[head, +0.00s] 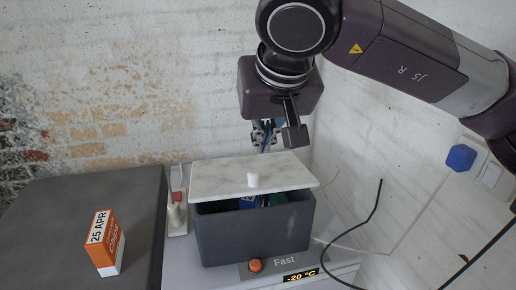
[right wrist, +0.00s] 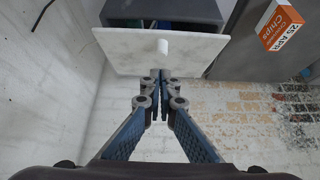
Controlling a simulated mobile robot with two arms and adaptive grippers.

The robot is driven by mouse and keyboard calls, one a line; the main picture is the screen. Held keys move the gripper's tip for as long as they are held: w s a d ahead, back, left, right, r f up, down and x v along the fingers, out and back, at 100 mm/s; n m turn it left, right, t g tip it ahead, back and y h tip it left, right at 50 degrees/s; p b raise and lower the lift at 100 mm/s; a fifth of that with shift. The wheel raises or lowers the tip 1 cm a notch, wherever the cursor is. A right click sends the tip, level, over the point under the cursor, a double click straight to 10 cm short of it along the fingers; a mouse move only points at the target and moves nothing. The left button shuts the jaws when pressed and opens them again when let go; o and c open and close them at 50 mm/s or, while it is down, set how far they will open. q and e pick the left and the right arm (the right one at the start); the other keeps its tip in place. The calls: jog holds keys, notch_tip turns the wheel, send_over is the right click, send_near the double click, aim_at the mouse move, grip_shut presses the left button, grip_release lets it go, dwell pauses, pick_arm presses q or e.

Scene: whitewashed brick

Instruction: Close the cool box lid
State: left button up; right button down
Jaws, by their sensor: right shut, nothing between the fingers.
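The cool box (head: 255,235) is a dark grey bin on a light unit; it also shows in the right wrist view (right wrist: 207,36). Its pale marbled lid (head: 222,182) with a white knob (head: 253,180) is partly open, with a gap under its front edge. Blue and green contents show through the gap. In the right wrist view the lid (right wrist: 120,48) lies just beyond my fingertips. My right gripper (head: 266,136) is shut and empty, above and behind the lid's back edge; its fingers also show in the wrist view (right wrist: 160,76). I cannot tell whether they touch the lid. My left gripper is out of view.
An orange and white carton (head: 106,243) stands on the dark counter (head: 60,215) at left. An orange button (head: 255,265) and a temperature display (head: 300,275) are on the unit's front. A black cable (head: 366,222) curves at right. Brick walls stand close behind.

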notch_tip(320, 180, up, 3)
jog(key=w+p, duration=0.2)
jog(key=p, duration=0.4)
send_over(255, 175)
jog(key=f, duration=0.7)
jog(key=shift+w+f, duration=0.25)
jog(key=shift+f, duration=0.1)
notch_tip(255, 175, down, 4)
jog(key=shift+r+p, duration=0.25)
jog(key=shift+p, duration=0.5)
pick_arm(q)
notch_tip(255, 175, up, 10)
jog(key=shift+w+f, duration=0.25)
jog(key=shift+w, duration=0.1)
pick_arm(e)
jog(key=shift+s+f, duration=0.2)
jog(key=shift+f, duration=0.35)
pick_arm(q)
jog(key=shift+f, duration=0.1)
pick_arm(e)
jog(key=shift+f, duration=0.1)
